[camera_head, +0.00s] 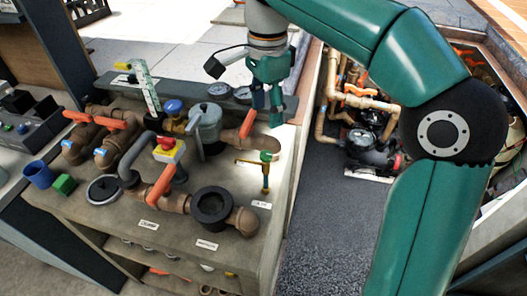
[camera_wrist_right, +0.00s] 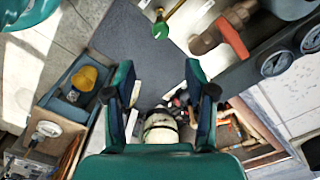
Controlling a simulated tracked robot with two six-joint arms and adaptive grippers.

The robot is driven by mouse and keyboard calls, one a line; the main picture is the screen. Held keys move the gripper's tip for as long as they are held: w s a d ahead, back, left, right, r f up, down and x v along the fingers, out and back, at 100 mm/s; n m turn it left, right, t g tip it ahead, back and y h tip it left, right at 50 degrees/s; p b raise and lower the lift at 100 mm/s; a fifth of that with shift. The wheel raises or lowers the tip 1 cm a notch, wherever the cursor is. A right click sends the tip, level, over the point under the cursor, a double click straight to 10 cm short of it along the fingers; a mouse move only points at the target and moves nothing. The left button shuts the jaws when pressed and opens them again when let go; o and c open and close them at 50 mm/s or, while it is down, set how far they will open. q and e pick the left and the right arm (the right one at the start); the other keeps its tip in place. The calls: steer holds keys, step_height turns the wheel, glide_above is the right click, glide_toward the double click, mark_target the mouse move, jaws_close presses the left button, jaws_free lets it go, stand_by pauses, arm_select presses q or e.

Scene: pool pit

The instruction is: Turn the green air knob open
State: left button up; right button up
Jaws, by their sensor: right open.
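The green air knob (camera_head: 266,157) sits on top of a thin brass valve at the right edge of the pipe bench (camera_head: 243,267). In the right wrist view the green knob (camera_wrist_right: 160,29) is at the top, on its brass stem, beyond the fingers. My right gripper (camera_head: 266,108) hangs fingers down above the knob, apart from it. In the wrist view its two fingers (camera_wrist_right: 162,92) are spread with nothing held between them. My left gripper is in neither view.
An orange lever (camera_head: 248,124) on a brown pipe stands close to my right fingers. Two gauges (camera_head: 219,90) are behind it. A yellow box with a red knob (camera_head: 168,148) is further left. An open pit with pumps (camera_head: 365,141) lies right of the bench.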

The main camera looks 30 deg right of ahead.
mark_target(266, 154)
step_height(266, 154, down, 12)
steer(key=shift+f+b, duration=0.1)
steer(key=shift+b, duration=0.35)
